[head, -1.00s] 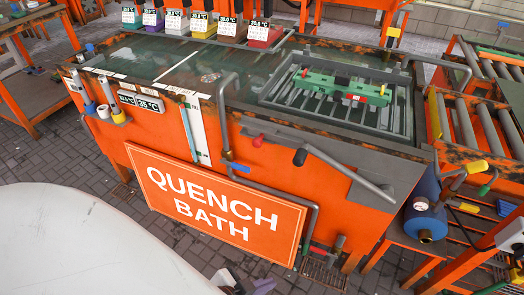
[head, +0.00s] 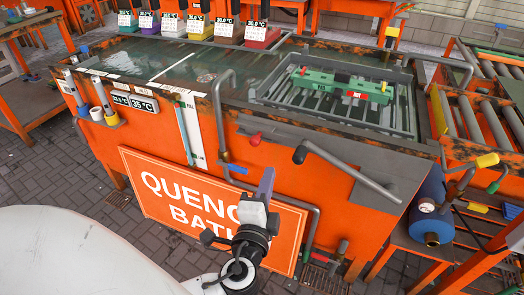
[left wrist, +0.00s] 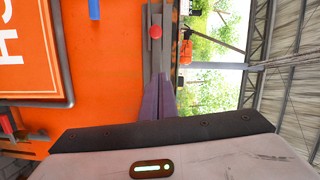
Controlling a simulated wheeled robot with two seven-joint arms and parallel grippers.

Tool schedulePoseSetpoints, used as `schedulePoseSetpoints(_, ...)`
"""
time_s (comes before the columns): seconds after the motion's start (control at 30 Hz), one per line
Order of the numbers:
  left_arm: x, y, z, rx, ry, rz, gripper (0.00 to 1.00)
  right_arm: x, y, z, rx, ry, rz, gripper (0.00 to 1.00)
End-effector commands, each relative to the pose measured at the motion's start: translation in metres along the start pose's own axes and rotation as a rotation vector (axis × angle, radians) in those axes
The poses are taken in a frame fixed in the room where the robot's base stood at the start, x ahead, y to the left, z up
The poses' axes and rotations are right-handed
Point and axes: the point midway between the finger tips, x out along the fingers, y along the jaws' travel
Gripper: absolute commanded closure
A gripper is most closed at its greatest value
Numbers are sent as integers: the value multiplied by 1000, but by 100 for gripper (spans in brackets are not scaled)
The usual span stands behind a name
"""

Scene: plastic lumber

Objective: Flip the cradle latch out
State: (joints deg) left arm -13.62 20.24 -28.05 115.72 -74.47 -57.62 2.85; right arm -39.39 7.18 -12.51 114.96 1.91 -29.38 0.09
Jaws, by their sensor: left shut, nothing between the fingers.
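The cradle, a grey wire basket (head: 388,128), sits in the bath's top opening with a green bar (head: 330,83) across it. A small red part (head: 355,95) shows on the bar; I cannot tell for certain whether it is the latch. A red-knobbed lever (head: 256,139) sits on the bath's front edge, and a red knob (left wrist: 155,31) shows in the left wrist view. My left gripper (head: 266,182) is in front of the sign, below the lever and apart from it. Its purple fingers (left wrist: 163,85) are shut and empty. My right gripper is not in view.
The orange bath (head: 290,178) carries a bent grey pipe (head: 219,115) and a grey handle with a black knob (head: 299,155) that stick out in front. A quench bath sign (head: 170,195) hangs below.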

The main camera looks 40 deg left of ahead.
Motion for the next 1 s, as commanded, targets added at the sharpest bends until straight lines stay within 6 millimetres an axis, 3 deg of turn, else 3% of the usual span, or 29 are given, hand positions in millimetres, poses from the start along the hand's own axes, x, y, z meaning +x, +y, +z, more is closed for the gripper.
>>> schedulePoseSetpoints(0.27,23,-1,0,1,0,-2,100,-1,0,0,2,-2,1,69)
schedulePoseSetpoints(0.63,101,-1,0,1,-1,-1,100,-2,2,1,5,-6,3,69)
schedulePoseSetpoints(0.8,107,0,25,4,0,3,100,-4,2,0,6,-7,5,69)
schedulePoseSetpoints(1.0,110,1,38,0,0,4,100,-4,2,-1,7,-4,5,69)
